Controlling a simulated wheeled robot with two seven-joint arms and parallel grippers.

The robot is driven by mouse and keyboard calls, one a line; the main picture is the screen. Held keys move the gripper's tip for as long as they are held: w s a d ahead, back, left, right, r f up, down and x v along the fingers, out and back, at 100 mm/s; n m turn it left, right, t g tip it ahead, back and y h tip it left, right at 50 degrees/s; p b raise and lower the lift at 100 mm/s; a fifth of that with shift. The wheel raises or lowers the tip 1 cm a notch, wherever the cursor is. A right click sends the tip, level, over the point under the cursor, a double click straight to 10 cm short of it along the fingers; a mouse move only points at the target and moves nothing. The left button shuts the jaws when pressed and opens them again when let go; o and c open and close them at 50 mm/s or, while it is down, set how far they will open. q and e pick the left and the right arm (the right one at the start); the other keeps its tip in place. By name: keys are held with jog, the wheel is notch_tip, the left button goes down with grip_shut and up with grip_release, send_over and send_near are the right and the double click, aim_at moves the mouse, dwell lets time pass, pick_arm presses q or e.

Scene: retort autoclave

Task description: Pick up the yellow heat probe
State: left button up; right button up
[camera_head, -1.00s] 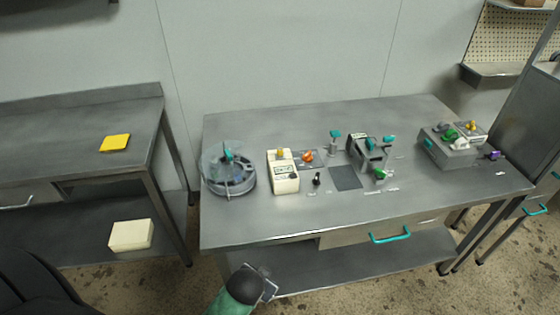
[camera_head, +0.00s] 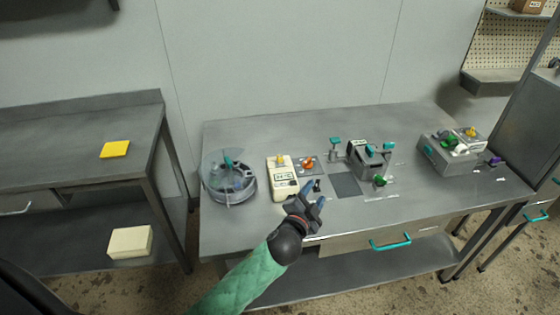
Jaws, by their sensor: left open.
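A small yellow piece (camera_head: 281,160) sits at the far end of a cream meter box (camera_head: 282,180) with a small display, on the steel table. Another small yellow piece (camera_head: 471,132) sits on a white box at the table's right end. I cannot tell from their shape which is the heat probe. My left gripper (camera_head: 319,193) is open and empty, above the table's front part, just right of the meter box's near end. It is apart from both yellow pieces. My right gripper is not in view.
A small black upright piece (camera_head: 317,184) stands close to my left fingertips. A clear round vessel (camera_head: 230,183) is left of the meter box. An orange knob (camera_head: 307,162), a dark device (camera_head: 368,158) and a grey box (camera_head: 447,157) stand to the right. The table's front left is clear.

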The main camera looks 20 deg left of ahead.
pick_arm(q)
jog(key=w+d+r+m+h, duration=0.6)
jog(key=d+r+m+h, duration=0.3)
jog(key=d+m+h, duration=0.4)
jog(key=m+g+y, duration=1.5)
jog(key=m+g, duration=0.3)
jog(key=m, duration=0.6)
send_over(280, 156)
jog(key=f, duration=0.7)
jog(key=shift+w+d+f, duration=0.15)
jog(key=shift+w+f, duration=0.15)
jog(key=shift+w, duration=0.1)
jog(key=shift+f+p, duration=0.3)
jog(key=shift+f, duration=0.35)
jog(key=shift+f+p, duration=0.3)
jog(key=shift+f, duration=0.2)
jog(key=f+p, duration=0.3)
jog(key=shift+s+f, duration=0.25)
jog(key=shift+s, duration=0.15)
jog(key=shift+f, duration=0.9)
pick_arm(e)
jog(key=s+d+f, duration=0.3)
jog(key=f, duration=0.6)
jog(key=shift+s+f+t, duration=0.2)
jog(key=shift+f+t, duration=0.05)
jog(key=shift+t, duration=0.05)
